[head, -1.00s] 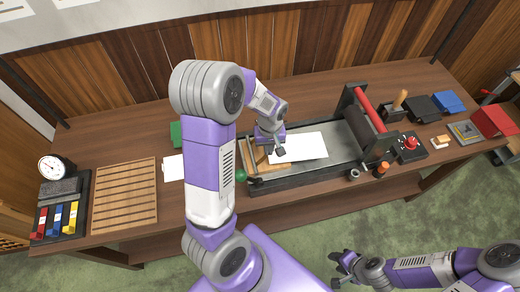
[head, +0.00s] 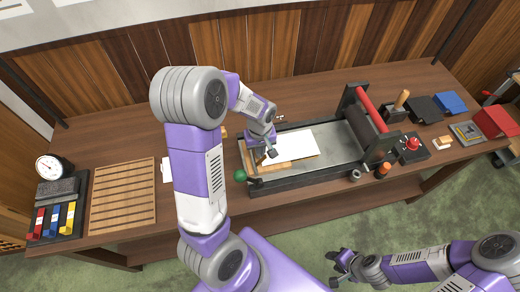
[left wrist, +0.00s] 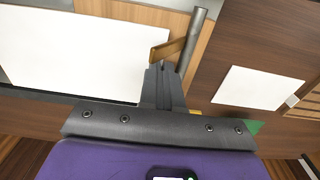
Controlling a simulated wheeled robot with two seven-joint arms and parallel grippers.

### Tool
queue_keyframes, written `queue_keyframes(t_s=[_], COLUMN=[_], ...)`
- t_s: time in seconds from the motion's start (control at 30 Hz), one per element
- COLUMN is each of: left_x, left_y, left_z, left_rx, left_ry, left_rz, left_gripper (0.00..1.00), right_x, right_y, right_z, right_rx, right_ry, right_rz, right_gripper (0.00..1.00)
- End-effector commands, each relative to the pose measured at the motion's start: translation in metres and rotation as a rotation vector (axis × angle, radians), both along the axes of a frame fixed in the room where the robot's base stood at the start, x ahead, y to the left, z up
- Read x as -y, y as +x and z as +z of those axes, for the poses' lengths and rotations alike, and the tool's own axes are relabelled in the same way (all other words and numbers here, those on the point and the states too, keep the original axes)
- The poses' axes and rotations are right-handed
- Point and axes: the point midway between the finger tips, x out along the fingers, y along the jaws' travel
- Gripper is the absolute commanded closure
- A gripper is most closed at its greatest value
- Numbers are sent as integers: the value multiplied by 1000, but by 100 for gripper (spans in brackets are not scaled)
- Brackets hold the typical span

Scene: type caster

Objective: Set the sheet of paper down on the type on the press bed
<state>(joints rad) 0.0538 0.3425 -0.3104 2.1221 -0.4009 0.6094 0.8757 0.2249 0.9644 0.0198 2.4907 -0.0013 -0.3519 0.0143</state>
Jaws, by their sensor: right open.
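The white sheet of paper (head: 294,144) is over the left part of the press bed (head: 344,150) in the head view. It looks nearly flat, with a wooden edge (head: 282,165) showing at its near side. The type under it is hidden, and I cannot tell whether the paper touches it. My left gripper (head: 266,153) is at the paper's left edge. In the left wrist view its fingers (left wrist: 161,72) are together at the edge of the large white sheet (left wrist: 75,45). My right gripper (head: 338,268) is open and empty, in front of the table.
The black roller with a red bar (head: 368,108) stands at the right of the bed. A green ball knob (head: 240,175) is at the bed's left end. A wooden slatted case (head: 122,194) lies further left. Another white sheet (left wrist: 262,88) lies on the table in the left wrist view.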

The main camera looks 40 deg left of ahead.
Motion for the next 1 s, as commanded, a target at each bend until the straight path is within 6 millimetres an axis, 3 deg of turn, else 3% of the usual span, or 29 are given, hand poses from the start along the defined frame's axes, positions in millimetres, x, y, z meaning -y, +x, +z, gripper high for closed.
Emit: queue_keyframes(t_s=[0.77, 1.0], left_x=[0, 0], left_y=[0, 0], left_z=[-13, -13], left_rx=[0, 0], left_ry=[0, 0], left_rz=[0, 0], left_gripper=[100, 67], right_x=[0, 0], right_y=[0, 0], right_z=[-11, -10], right_rx=[0, 0], right_ry=[0, 0], right_rz=[0, 0], right_gripper=[57, 57])
